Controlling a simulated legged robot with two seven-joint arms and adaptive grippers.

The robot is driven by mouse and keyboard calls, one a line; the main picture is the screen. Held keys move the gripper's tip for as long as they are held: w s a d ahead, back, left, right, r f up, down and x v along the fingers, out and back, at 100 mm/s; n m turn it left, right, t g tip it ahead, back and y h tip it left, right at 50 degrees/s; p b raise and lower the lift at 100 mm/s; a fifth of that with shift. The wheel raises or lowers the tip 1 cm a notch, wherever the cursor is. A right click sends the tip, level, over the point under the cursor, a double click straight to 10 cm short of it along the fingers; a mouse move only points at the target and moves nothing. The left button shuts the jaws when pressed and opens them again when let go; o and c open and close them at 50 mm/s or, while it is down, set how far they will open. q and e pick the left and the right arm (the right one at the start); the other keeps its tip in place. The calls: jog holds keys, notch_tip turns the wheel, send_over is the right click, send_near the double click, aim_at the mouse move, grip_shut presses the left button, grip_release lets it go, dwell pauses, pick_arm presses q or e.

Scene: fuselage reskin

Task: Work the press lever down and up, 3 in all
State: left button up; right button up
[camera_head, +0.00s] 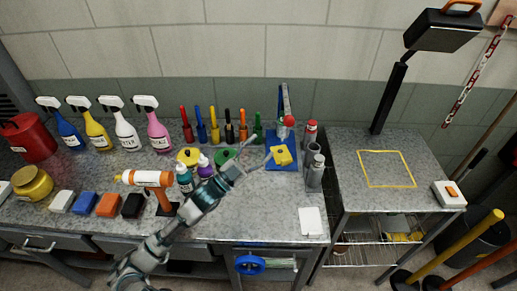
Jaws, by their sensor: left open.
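The press (283,160) stands on the counter right of centre, with a blue base and a yellow block on it. A blue-grey upright part rises at its back, and a red knob (288,121) shows near its top, apparently on the lever. My left gripper (260,151) reaches in from the lower left. Its fingers are spread open and empty, just left of the yellow block. I cannot tell whether a finger touches the press. My right gripper is not in view.
Spray bottles (118,122), upright coloured tools (214,125) and small bottles (186,178) crowd the counter to the left. Grey cylinders (315,169) stand just right of the press. A side table (345,180) with a yellow outlined square has free room.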

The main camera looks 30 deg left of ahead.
pick_arm(q)
jog(key=m+g+y+p, duration=0.3)
jog(key=m+y+p, duration=0.5)
jog(key=m+y, duration=1.15)
send_near(290, 126)
jog(key=shift+n+t+y, duration=0.25)
jog(key=shift+t, duration=0.05)
jog(key=x, duration=0.3)
jog(key=p+x, duration=0.1)
jog(key=x, duration=0.3)
jog(key=p+x, duration=0.1)
jog(key=x, duration=0.2)
jog(key=shift+w+a+f, duration=0.15)
jog(key=shift+w, duration=0.35)
jog(key=shift+w+a, duration=0.2)
jog(key=shift+a, duration=0.3)
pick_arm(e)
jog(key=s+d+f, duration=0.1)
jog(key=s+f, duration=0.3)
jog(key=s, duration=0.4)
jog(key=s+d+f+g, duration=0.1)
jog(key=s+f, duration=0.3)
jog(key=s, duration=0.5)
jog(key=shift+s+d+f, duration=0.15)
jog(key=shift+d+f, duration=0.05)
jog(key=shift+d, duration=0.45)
